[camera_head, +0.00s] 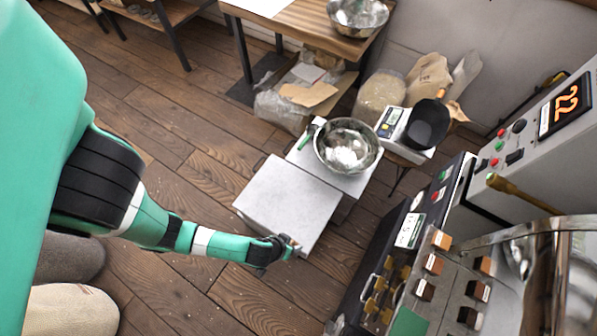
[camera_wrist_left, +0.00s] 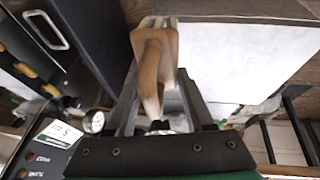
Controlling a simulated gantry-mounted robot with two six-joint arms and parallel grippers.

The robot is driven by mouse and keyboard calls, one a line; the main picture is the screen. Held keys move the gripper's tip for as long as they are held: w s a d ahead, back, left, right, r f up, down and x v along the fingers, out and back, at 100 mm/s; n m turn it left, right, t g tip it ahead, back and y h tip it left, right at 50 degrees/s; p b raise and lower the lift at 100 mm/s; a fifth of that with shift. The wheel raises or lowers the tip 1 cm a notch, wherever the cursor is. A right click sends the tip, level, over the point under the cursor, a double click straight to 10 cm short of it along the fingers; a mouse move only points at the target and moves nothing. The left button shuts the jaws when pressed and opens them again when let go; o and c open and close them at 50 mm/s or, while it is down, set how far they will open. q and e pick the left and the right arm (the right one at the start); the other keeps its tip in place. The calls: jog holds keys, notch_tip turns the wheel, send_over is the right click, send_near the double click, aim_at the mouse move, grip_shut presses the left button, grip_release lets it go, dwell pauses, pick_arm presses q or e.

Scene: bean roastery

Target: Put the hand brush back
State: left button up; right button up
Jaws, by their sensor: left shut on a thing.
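The hand brush (camera_wrist_left: 153,62) shows in the left wrist view as a tan wooden piece between my left fingers. Its bristles are not clearly seen. My left gripper (camera_wrist_left: 160,95) is shut on it. In the head view my left gripper (camera_head: 283,250) is at the near edge of a low white-topped stand (camera_head: 285,202). Only a small bit of the brush shows there, and I cannot tell if it touches the stand. My right gripper is in neither view.
A steel bowl (camera_head: 347,146) and a green-handled tool (camera_head: 307,138) are on a second white surface behind. A scale (camera_head: 393,124) with a black pan (camera_head: 427,124) stands right of them. The roaster's control panel (camera_head: 418,226) is close on the right. Open wooden floor (camera_head: 165,190) lies left.

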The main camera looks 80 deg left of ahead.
pick_arm(q)
jog(key=w+a+f+b, duration=0.2)
jog(key=a+f+b, duration=0.1)
jog(key=w+a+f+b, duration=0.2)
jog(key=a+f+b, duration=0.1)
jog(key=a+b, duration=0.1)
jog(key=w+a+f+b, duration=0.2)
jog(key=a+b, duration=0.1)
jog(key=shift+a+f+b, duration=0.3)
jog(key=shift+a+f, duration=0.1)
jog(key=shift+w+a+f, duration=0.2)
jog(key=shift+a, duration=0.15)
jog(key=f+b, duration=0.2)
jog(key=f, duration=0.1)
jog(key=shift+w+a+f+b, duration=0.1)
jog(key=shift+a+f+b, duration=0.2)
jog(key=shift+f+b, duration=0.1)
jog(key=shift+f, duration=0.15)
jog(key=o, duration=1.3)
